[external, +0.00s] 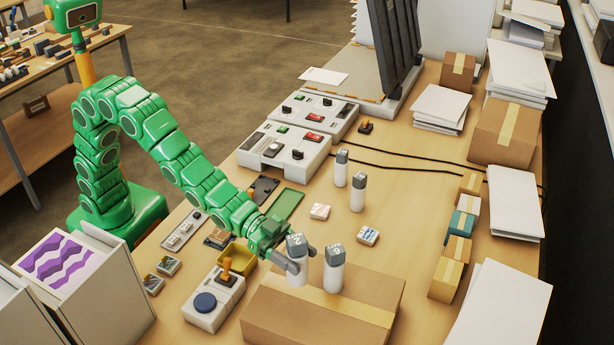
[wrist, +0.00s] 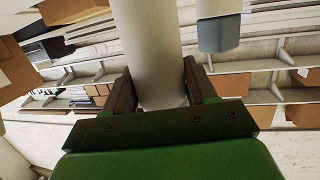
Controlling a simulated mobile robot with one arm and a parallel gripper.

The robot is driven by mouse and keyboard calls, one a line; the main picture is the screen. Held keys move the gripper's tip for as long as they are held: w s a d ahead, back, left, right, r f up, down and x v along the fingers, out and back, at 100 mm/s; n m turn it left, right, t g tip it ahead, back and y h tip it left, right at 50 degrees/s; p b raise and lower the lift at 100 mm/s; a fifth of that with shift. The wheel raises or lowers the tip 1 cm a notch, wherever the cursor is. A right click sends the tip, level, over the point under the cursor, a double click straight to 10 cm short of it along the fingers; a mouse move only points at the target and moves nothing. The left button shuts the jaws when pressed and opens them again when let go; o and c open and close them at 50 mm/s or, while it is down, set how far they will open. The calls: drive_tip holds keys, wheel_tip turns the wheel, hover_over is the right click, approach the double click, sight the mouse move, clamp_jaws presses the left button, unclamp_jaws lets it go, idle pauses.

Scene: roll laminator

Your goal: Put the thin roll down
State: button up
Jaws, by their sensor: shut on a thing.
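My gripper (external: 297,262) is shut on an upright white roll (external: 299,272) with a grey, numbered cap, at the front of the table. The roll also fills the gap between my gripper's fingers (wrist: 160,88) in the wrist view (wrist: 148,45). The held roll is over the top of a cardboard box (external: 360,312); I cannot tell whether its base touches. A second white roll (external: 334,272) with a grey cap stands upright just to its right on the box. Two slimmer capped rolls stand farther back on the table, one (external: 341,168) behind the other (external: 358,192).
A control box with a joystick and blue button (external: 205,303) is left of the cardboard box. Small boxes (external: 460,222) line the right side. Bare table (external: 400,205) lies between the slim rolls and those boxes.

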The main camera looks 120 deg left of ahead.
drive_tip(key=shift+w+d+f, duration=0.1)
drive_tip(key=shift+w+f, duration=0.35)
drive_tip(key=shift+f, duration=0.6)
drive_tip(key=shift+w+f, duration=0.45)
drive_tip(key=shift+f, duration=0.65)
drive_tip(key=shift+w+d+f, duration=0.1)
drive_tip(key=shift+w+f, duration=0.35)
drive_tip(key=shift+f, duration=0.6)
drive_tip(key=shift+f, duration=0.1)
drive_tip(key=o, duration=0.8)
drive_tip(key=shift+v, duration=6.05)
